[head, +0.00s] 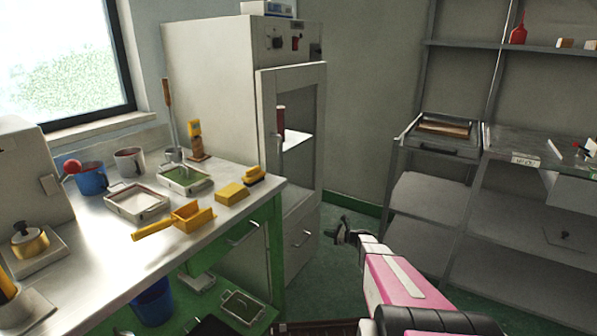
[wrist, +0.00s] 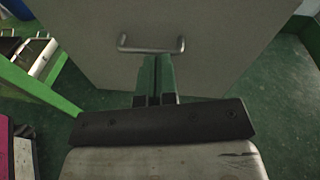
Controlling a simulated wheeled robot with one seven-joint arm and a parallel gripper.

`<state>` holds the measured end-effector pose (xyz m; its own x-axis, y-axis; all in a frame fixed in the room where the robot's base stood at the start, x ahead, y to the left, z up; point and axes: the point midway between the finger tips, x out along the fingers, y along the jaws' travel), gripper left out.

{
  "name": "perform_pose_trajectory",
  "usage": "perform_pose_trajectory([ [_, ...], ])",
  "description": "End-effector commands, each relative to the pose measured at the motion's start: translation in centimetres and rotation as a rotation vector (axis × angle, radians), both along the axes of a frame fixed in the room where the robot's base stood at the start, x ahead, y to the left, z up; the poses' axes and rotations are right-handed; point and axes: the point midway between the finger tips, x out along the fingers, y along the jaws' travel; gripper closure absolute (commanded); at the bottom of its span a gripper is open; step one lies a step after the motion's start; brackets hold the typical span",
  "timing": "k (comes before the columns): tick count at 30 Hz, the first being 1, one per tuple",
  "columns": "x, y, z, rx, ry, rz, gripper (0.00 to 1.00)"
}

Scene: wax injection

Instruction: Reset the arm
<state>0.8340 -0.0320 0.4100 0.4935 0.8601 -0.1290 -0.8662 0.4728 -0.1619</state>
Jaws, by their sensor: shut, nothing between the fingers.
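My arm (head: 400,283), pink and white with a black joint, reaches up from the bottom right of the head view. My gripper (head: 343,228) is at its far end, over the floor between the cabinet and the right-hand shelves. In the wrist view my gripper (wrist: 156,60) has its two fingers together with nothing between them. A pale panel with a metal bar handle (wrist: 151,47) lies just beyond the fingertips. I cannot tell whether the fingers touch it; they appear apart from it in the head view.
A tall grey cabinet (head: 207,75) stands behind. A metal worktop (head: 100,245) on the left holds blue and grey mugs, trays, a yellow scoop (head: 193,217) and a yellow block (head: 232,194). Grey shelving (head: 428,195) stands at right. Green floor (head: 330,270) is open between.

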Motion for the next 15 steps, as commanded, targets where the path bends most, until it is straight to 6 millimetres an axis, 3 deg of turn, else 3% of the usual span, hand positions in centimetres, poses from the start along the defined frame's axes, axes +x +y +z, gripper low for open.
perform_pose_trajectory([
  [1,-2.5,1.6,1.5,-0.077,-0.029,0.053,1.00],
  [6,-9.1,5.3,4.1,-0.380,-0.158,0.268,1.00],
  [10,-14.8,7.1,6.1,-0.623,-0.273,0.471,1.00],
  [15,-22.1,7.6,8.8,-0.923,-0.426,0.761,1.00],
])
